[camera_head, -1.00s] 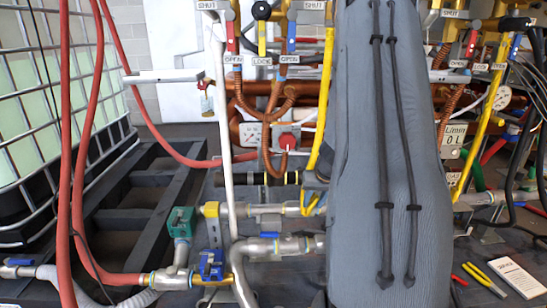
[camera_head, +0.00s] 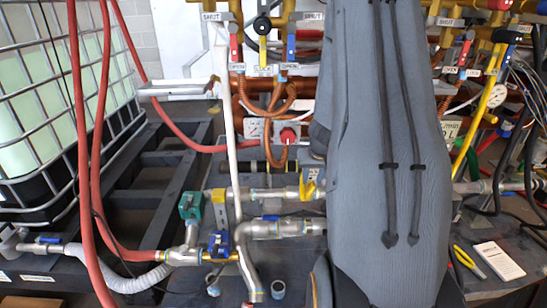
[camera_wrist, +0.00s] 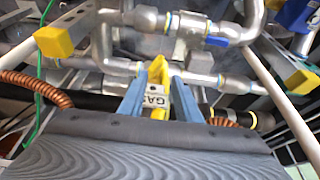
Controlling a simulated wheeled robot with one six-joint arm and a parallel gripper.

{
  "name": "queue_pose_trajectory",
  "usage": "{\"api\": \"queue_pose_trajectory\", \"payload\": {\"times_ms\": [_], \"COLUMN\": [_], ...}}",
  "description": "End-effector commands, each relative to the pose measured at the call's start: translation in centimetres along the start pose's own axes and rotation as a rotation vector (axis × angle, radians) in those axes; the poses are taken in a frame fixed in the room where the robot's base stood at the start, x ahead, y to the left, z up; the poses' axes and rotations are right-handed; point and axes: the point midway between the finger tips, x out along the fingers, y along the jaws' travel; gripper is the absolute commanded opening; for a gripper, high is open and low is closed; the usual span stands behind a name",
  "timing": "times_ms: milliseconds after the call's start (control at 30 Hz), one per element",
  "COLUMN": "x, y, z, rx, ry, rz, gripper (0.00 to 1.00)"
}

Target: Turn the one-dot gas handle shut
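A yellow handle (camera_wrist: 156,68) with a grey tag reading GAS (camera_wrist: 155,98) stands in the middle of the wrist view. My gripper (camera_wrist: 157,82) has its two blue fingers on either side of it, with the handle between them. The fingers look apart, and contact cannot be made out. In the head view a yellow handle (camera_head: 307,188) sits on a silver pipe just left of my arm, probably the same one. My gripper is hidden behind my arm there. The dot mark cannot be read.
Silver pipes with a green valve box (camera_head: 191,205) and a blue valve (camera_head: 219,243) lie left of the handle. A white pipe (camera_head: 228,120) rises beside them. Red hoses (camera_head: 101,150) hang by the caged tank (camera_head: 40,100). Yellow pliers (camera_head: 467,262) lie at lower right.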

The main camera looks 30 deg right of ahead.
Motion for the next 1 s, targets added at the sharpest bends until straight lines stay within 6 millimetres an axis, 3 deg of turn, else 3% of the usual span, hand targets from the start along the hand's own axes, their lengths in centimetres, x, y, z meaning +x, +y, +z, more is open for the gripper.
{"api": "queue_pose_trajectory", "payload": {"times_ms": [400, 1000], "x": [-5.6, -13.8], "y": [-5.4, -11.7], "z": [1.1, 4.0], "rx": [-0.065, -0.157], "ry": [-0.035, -0.098], "rz": [-0.062, -0.129], "gripper": [0.3, 0.3]}}
